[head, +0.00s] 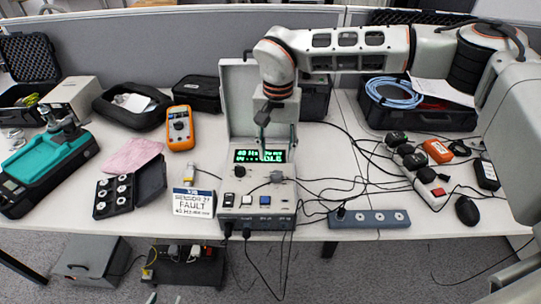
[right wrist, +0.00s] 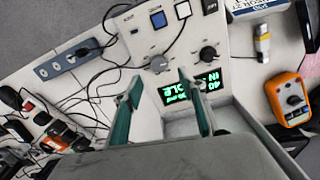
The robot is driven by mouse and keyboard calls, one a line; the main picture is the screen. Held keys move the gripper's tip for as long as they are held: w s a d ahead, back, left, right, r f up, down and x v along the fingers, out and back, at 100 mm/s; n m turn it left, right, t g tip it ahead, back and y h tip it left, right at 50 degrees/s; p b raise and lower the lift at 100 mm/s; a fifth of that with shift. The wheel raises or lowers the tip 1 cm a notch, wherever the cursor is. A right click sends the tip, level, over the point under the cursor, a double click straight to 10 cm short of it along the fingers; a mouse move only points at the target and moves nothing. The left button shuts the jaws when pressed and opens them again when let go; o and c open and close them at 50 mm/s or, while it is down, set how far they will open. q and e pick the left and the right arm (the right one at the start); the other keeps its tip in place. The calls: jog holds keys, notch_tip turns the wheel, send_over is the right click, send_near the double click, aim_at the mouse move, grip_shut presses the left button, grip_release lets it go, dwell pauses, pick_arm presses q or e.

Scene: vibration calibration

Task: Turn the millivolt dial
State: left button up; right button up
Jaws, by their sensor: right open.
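A grey calibrator box (head: 258,218) with an open lid stands at the table's front. Its panel has a lit green display (head: 260,156), a black knob (head: 240,171) and a grey knob (head: 277,177); I cannot read which is the millivolt dial. My right gripper (head: 263,135) hangs in front of the lid, over the display. In the right wrist view its fingers (right wrist: 160,82) are open and empty. The grey knob (right wrist: 160,63) shows just beyond the gap, and the black knob (right wrist: 208,54) is off to the right. Small tips at the head view's bottom edge may be my left gripper.
A sensor fault sign (head: 194,202) stands left of the box, near an orange multimeter (head: 180,128) and a tray of discs (head: 115,196). A grey-blue strip (head: 368,219) lies to the right. Black cables cross the table right of the box.

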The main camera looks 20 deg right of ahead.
aim_at(277, 174)
jog(key=shift+d+f, duration=0.1)
jog(key=shift+d, duration=0.05)
jog(key=f, duration=0.3)
jog(key=shift+s+f, duration=0.2)
jog(key=shift+s, duration=0.05)
notch_tip(277, 174, down, 2)
jog(key=shift+f, duration=0.25)
jog(key=shift+w+f, duration=0.1)
jog(key=shift+f, duration=0.5)
pick_arm(q)
jog(key=shift+s+d+f, duration=0.1)
jog(key=shift+s+f, duration=0.25)
jog(key=shift+s, duration=0.2)
jog(key=shift+s+f, duration=0.3)
jog(key=shift+s, duration=0.2)
pick_arm(e)
jog(key=shift+f, duration=0.15)
jog(key=shift+c, duration=0.3)
jog(key=c, duration=1)
pick_arm(q)
jog(key=shift+s+f, duration=0.15)
jog(key=shift+s, duration=0.05)
pick_arm(e)
jog(key=shift+c, duration=0.2)
